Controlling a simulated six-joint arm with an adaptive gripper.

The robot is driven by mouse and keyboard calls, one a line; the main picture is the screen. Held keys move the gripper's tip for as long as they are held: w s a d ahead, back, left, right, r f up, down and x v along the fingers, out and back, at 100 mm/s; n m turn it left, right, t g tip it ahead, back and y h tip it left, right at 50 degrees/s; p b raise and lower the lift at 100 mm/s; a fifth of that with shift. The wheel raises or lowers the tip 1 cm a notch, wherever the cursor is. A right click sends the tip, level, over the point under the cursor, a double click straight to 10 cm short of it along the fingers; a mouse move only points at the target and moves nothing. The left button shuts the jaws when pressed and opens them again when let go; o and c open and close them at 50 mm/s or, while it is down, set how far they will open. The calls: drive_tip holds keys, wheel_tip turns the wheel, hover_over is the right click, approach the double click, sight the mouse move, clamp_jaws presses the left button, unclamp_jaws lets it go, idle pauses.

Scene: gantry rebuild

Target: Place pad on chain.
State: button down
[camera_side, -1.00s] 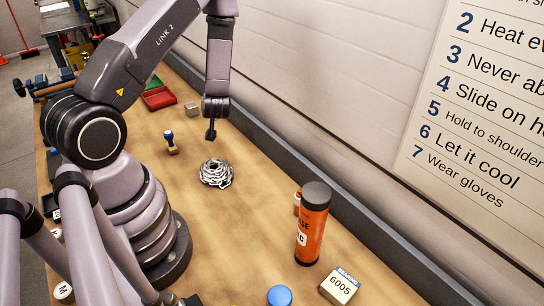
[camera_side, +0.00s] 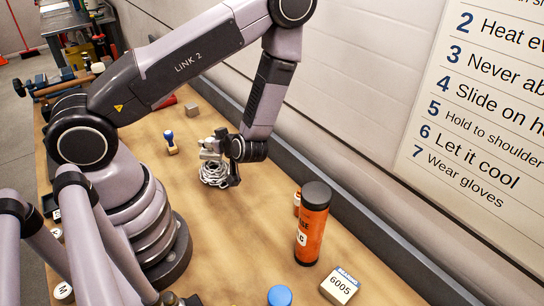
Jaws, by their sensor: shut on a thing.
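The chain (camera_side: 214,176) lies in a silvery coiled heap on the wooden bench, in the middle of the side view. My gripper (camera_side: 211,152) is directly over the chain, low down, its dark body at the heap's right edge. It is shut on a small pale thing, which I take to be the pad (camera_side: 209,147). The pad's outline blends with the gripper's parts. I cannot tell whether it touches the chain or is just above it.
An orange canister (camera_side: 313,224) and a 6005 bearing box (camera_side: 340,286) are at the front right. The bench between chain and canister is clear.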

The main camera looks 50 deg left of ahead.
drive_tip(key=shift+f, duration=1.15)
drive_tip(key=shift+f, duration=0.1)
drive_tip(key=c, duration=0.8)
unclamp_jaws()
